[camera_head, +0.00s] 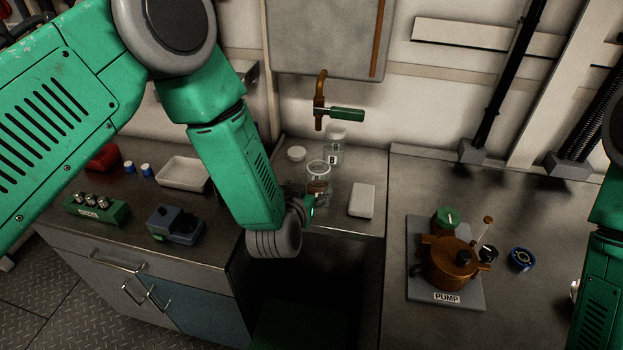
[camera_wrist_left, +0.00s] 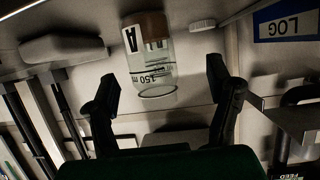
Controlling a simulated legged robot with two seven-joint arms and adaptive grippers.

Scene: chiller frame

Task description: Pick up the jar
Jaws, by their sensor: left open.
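An open clear glass jar (camera_head: 318,176) with brown contents in its lower part stands on the metal shelf. In the left wrist view this jar (camera_wrist_left: 150,58) appears upside down, with a label reading A and 150 ml marks. My left gripper (camera_head: 312,205) is at the near side of the jar, partly hidden by its own wrist. In the wrist view its two fingers (camera_wrist_left: 162,82) are spread apart, one each side of the jar's rim end, with visible gaps. My right gripper is out of view.
A loose white lid (camera_head: 296,153) lies left of the jars, and a white block (camera_head: 362,200) lies to the right. A tap (camera_head: 320,105) with a green handle hangs above. A pump (camera_head: 447,262) stands on the right counter; a white tray (camera_head: 183,174) sits left.

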